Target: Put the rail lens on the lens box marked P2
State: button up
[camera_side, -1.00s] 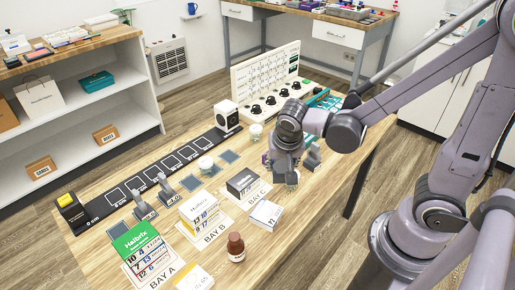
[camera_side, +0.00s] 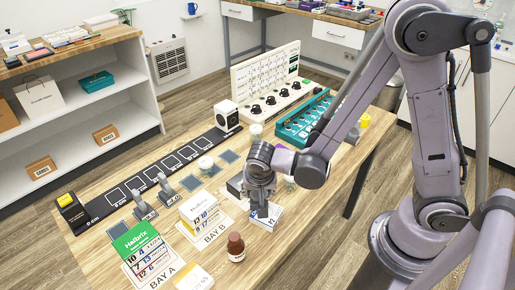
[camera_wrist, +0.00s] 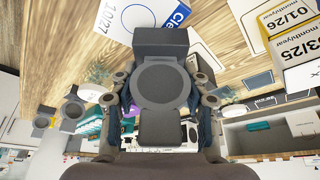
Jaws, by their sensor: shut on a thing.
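My gripper (camera_side: 262,203) is over the front of bay C. In the wrist view, my gripper (camera_wrist: 162,98) is shut on a dark grey piece with a round disc and square blocks at its ends; I take it for the rail lens (camera_wrist: 163,84). In the side view, its lower part shows between my fingers and a small white box (camera_side: 267,219) near the bay C card. Whether they touch is unclear. That white box also shows in the wrist view (camera_wrist: 125,22). Two similar grey lenses (camera_side: 145,208) stand near the dark strip. I cannot read a P2 mark on any box.
White-and-yellow boxes (camera_side: 200,212) stand at bay B, a green-topped one (camera_side: 138,240) at bay A. A teal tray (camera_side: 292,131) lies at the back right.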

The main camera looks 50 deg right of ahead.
jog(key=shift+f, duration=0.2)
jog(key=shift+f, duration=0.2)
jog(key=o, duration=1.4)
jog(key=shift+c, duration=0.2)
jog(key=shift+r, duration=0.15)
jog(key=v, duration=1.2)
jog(key=s+d+r+n+t+y, duration=0.3)
jog(key=d+r+n, duration=0.3)
jog(key=d+n, duration=0.3)
jog(key=shift+s+d+r+t, duration=0.2)
jog(key=shift+d+r+t, duration=0.2)
jog(key=shift+d+t, duration=0.1)
